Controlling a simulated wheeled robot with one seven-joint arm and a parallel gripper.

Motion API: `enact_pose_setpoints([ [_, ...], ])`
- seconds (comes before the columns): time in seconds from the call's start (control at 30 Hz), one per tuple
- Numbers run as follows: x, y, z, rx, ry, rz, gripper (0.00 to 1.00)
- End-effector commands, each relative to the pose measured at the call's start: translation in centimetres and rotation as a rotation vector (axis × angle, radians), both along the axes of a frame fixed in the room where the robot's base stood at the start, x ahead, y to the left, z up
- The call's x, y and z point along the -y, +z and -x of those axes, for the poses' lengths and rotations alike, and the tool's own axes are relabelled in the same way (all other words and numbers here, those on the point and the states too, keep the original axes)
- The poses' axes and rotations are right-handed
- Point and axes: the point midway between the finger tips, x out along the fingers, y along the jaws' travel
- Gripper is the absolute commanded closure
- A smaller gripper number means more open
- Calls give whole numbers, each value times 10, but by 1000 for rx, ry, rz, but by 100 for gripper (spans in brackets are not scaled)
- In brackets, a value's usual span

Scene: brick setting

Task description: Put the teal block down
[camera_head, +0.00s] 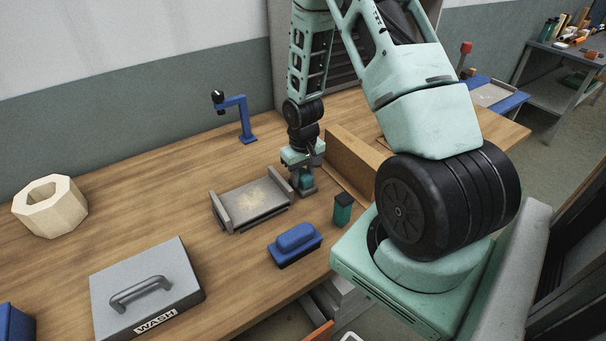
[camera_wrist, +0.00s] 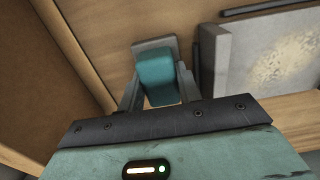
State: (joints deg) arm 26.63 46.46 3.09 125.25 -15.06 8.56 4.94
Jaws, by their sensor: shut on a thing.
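The teal block (camera_wrist: 155,76) is between the two fingers of my gripper (camera_wrist: 158,92) in the wrist view. My gripper is shut on it. A small grey piece shows behind the block's far end; I cannot tell whether the block touches it. In the head view my gripper (camera_head: 304,186) points down, low over the wooden table, between the grey tray and a brown box. The block (camera_head: 307,181) shows only in part there, between the fingers. I cannot tell whether the block touches the table.
The grey tray (camera_head: 223,216) with a sandy patch is close left of my gripper. The brown box (camera_head: 352,157) is close right. A dark green block (camera_head: 343,209) and a blue-handled brush (camera_head: 295,243) stand in front. A grey WASH case (camera_head: 160,269) lies front left.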

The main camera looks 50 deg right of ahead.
Motion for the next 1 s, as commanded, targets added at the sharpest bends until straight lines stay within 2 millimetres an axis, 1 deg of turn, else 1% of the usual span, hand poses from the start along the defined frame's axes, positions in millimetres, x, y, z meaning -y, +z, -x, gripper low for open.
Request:
enact_pose_setpoints([
  [0.23,0,-4,0,0,0,0,94],
  [0.27,0,-3,0,0,0,0,60],
  [0.3,0,-3,0,0,0,0,49],
  [0.33,0,-3,0,0,0,0,44],
  [0.6,0,-2,0,0,0,0,44],
  [0.73,0,4,-1,2,-1,1,44],
  [0.87,1,18,-1,5,-2,2,44],
  [1.0,1,44,-1,6,-2,2,44],
])
